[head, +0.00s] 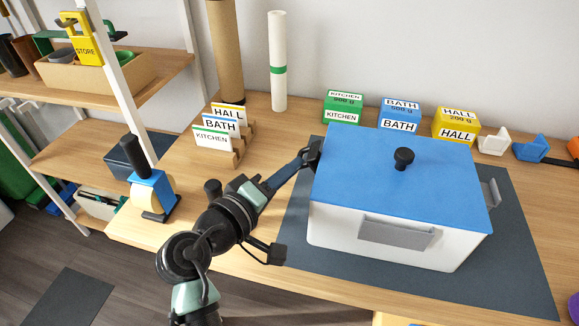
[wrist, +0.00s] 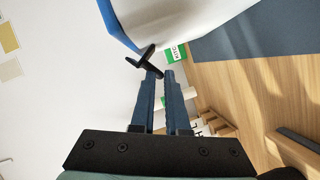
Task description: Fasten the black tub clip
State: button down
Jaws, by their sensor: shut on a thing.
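The tub (head: 335,228) is a white box with a blue lid (head: 385,170) and a black knob, standing on a dark mat. The black clip (head: 315,148) is at the tub's left side near the lid edge, mostly hidden by my gripper (head: 307,157). In the wrist view the black clip (wrist: 147,57) sticks out at the fingertips, close to the blue lid edge and the white wall. My gripper (wrist: 161,73) is shut on it. I cannot tell whether the clip is latched over the lid. Grey latch-like parts show on the tub's front (head: 397,233) and right side (head: 491,193).
Green, blue and yellow weight boxes (head: 400,114) stand behind the tub. A card rack (head: 225,135), cardboard tube (head: 225,50) and white roll (head: 278,60) stand back left. A blue-and-black device (head: 150,190) stands at the table's left. Bare table lies left of the mat (head: 515,240).

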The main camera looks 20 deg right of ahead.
jog(key=shift+s+d+r+m+t+y+p, duration=0.15)
jog(key=shift+r+m+y+p, duration=0.35)
jog(key=shift+m, duration=0.3)
jog(key=shift+d+r+m+t+y+p, duration=0.15)
jog(key=shift+r+m+y+p, duration=0.15)
jog(key=shift+m+p, duration=0.4)
jog(key=shift+s+d+r+m+y+p, duration=0.15)
jog(key=shift+r+m+y+p, duration=0.3)
jog(key=shift+m, duration=0.45)
jog(key=shift+f, duration=0.1)
jog(key=c, duration=1.2)
grip_release()
jog(key=p+v, duration=0.1)
jog(key=v, duration=1.2)
